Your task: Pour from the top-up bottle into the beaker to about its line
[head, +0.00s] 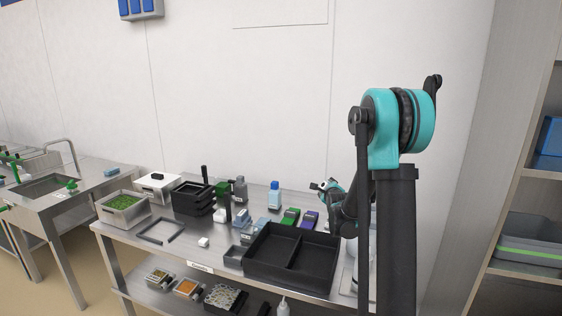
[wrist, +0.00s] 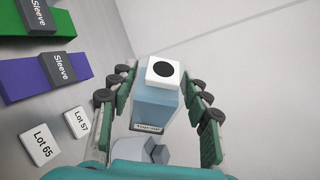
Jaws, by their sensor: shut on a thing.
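My gripper (wrist: 158,105) is shut on a pale blue, square-sided bottle (wrist: 155,106) with a white top and a dark round spot on it, seen in the wrist view. In the head view my gripper (head: 325,187) is above the right part of the bench, and the held bottle cannot be made out there. I cannot pick out the beaker for certain in either view.
A blue bottle (head: 274,197) stands on the steel bench left of my gripper. Green (wrist: 32,24) and purple (wrist: 45,75) sleeve packs and two lot cards (wrist: 40,146) lie nearby. A black divided tray (head: 291,279) fills the bench front. Shelves (head: 530,172) stand at right.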

